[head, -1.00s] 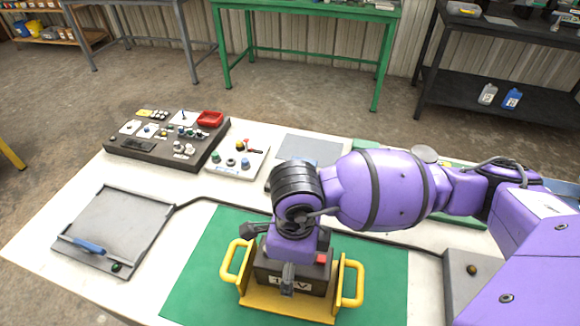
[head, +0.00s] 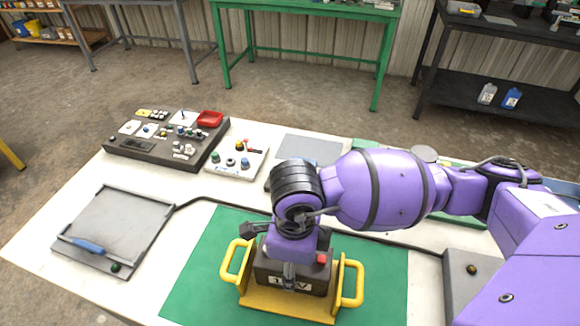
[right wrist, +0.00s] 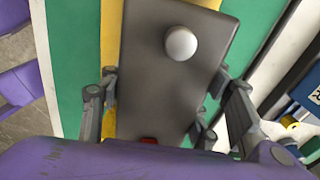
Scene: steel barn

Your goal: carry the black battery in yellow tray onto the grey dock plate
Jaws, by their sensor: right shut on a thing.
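The black battery (head: 312,275), a dark box with a white label and a red cap, is in the yellow tray (head: 275,303), which has a handle on each side. My right gripper (head: 288,258) is over the battery from above, shut on it. The right wrist view shows the battery's dark top (right wrist: 150,70) with a white round knob, between the gripper's fingers (right wrist: 165,110). The grey dock plate (head: 125,222) lies flat and empty at the table's left, with raised edges, a blue-handled lever and a green button. My left gripper is not in view.
The tray stands on a green mat (head: 200,270). A dark control panel (head: 150,150) and a white switch board (head: 237,163) stand behind the dock plate. A black cable (head: 195,200) runs between plate and mat. A grey box (head: 470,290) is at the right.

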